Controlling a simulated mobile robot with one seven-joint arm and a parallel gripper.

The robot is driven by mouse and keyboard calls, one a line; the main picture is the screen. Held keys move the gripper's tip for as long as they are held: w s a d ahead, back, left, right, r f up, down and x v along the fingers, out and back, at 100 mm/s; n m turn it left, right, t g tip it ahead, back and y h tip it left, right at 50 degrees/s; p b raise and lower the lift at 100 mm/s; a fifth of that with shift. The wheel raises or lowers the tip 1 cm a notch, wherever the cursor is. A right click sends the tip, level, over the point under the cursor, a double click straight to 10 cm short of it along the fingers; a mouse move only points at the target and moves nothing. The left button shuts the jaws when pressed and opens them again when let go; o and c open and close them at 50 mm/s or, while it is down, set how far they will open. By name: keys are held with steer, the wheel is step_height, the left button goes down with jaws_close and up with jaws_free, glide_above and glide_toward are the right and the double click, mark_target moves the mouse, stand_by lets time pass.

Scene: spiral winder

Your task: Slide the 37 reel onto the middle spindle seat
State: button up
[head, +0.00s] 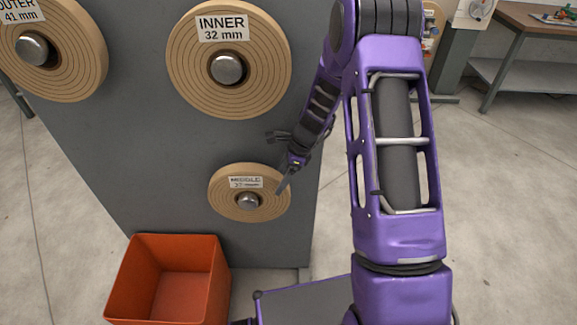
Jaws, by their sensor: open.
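The reel labelled MIDDLE with a smaller line that seems to read 37 mm (232,208) is a tan ringed disc low on the grey panel. A silver spindle end (248,201) shows in its centre hole, with the reel around it. How far on it sits cannot be told from this angle. My gripper (283,186) is at the reel's upper right edge, fingers pointing down at the rim. It is open; whether a finger touches the reel is unclear. The seat behind the reel is hidden.
The INNER 32 mm disc (188,75) is above, and the OUTER 41 mm disc (85,60) is at upper left, cut by the frame. An orange bin (120,285) stands below left. A workbench (535,22) is at far right, with clear floor before it.

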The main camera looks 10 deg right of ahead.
mark_target(273, 191)
steer(key=x, duration=0.6)
steer(key=shift+w+a+f+b, duration=0.1)
steer(key=shift+f+b, duration=0.15)
steer(key=shift+b, duration=0.05)
jaws_close()
stand_by(1.0)
stand_by(0.5)
stand_by(0.5)
steer(key=shift+r, duration=0.1)
stand_by(0.6)
